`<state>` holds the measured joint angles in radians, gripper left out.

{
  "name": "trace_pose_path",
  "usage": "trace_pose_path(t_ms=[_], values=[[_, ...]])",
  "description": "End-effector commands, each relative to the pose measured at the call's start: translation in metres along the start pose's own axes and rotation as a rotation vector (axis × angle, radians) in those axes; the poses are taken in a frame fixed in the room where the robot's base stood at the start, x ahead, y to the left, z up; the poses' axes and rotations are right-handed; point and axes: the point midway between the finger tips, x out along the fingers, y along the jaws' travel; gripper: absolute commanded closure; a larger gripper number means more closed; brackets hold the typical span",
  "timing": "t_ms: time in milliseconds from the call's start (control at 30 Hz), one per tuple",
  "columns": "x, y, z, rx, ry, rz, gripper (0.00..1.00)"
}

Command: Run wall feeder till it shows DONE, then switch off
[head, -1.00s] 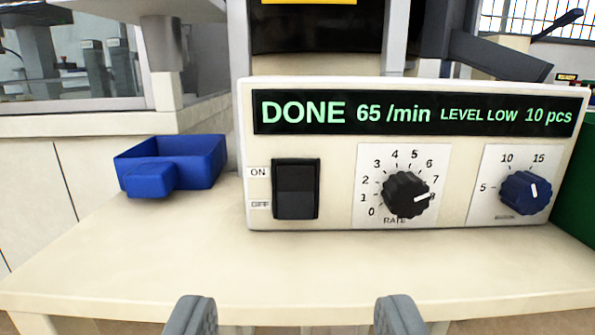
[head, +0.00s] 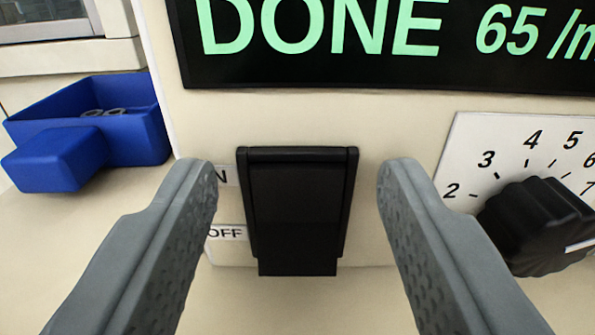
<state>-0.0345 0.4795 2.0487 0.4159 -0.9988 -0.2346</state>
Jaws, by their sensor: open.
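The wall feeder's control box (head: 400,135) fills most of the view. Its display (head: 330,68) reads DONE in green, then 65 /m, cut off at the right edge. A black rocker switch (head: 297,210) sits below the display, beside an OFF label (head: 227,232) and an ON label partly hidden by my left finger. A dark part juts out at the switch's lower end; I cannot tell surely which way it is pressed. My gripper (head: 298,172) is open and empty, its fingers appearing on either side of the switch. I cannot see contact.
A black rate knob (head: 535,225) is on the panel to the right, near my right finger. A blue bin (head: 125,125) with a few grey ring-shaped parts stands left of the box on the cream bench (head: 60,250).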

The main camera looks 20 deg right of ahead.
Motion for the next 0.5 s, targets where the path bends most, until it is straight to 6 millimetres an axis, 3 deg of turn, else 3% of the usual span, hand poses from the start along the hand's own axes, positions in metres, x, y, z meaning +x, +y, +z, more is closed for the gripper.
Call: trace_pose_path(t_ms=[200,433,500], values=[[0.0002,0.0,0.0001,0.0,0.0,0.0,0.51],[0.0,0.0,0.0002,0.0,0.0,0.0,0.94],[0.0,0.0,0.0002,0.0,0.0,0.0,0.96]])
